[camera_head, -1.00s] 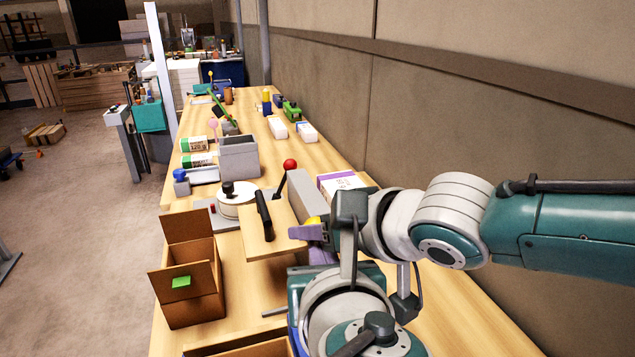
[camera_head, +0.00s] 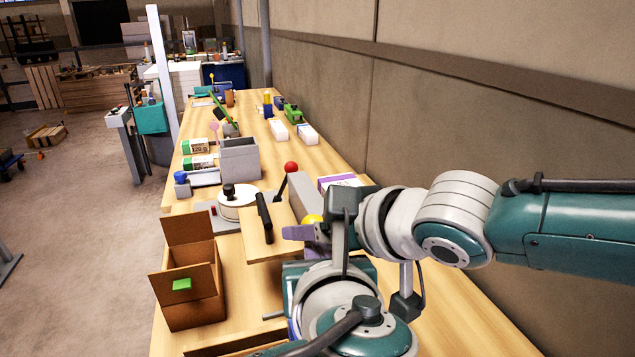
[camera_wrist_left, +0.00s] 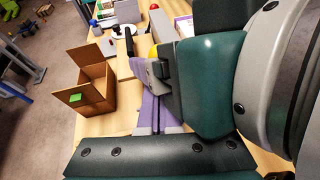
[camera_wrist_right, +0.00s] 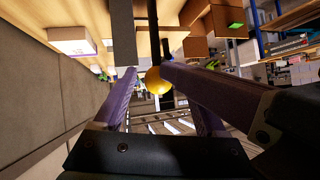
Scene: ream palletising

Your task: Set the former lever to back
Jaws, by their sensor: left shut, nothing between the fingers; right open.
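A lever with a yellow ball knob (camera_head: 312,219) stands at the near end of the bench machine. In the right wrist view the yellow knob (camera_wrist_right: 158,80) shows between the purple fingers of my right gripper (camera_wrist_right: 150,76), which is open around it; contact cannot be told. In the head view a purple finger of my right gripper (camera_head: 300,232) is just in front of the knob. My left gripper (camera_wrist_left: 155,92) is shut and empty, just below the right one, and mostly hidden in the head view. A second lever has a red ball knob (camera_head: 291,167) and leans farther back.
An open cardboard box (camera_head: 190,285) stands to the left on the bench. A wooden board with a black handle (camera_head: 264,217), a round white dial (camera_head: 237,202) and a grey bin (camera_head: 239,158) lie beyond. The wall (camera_head: 480,120) bounds the right side.

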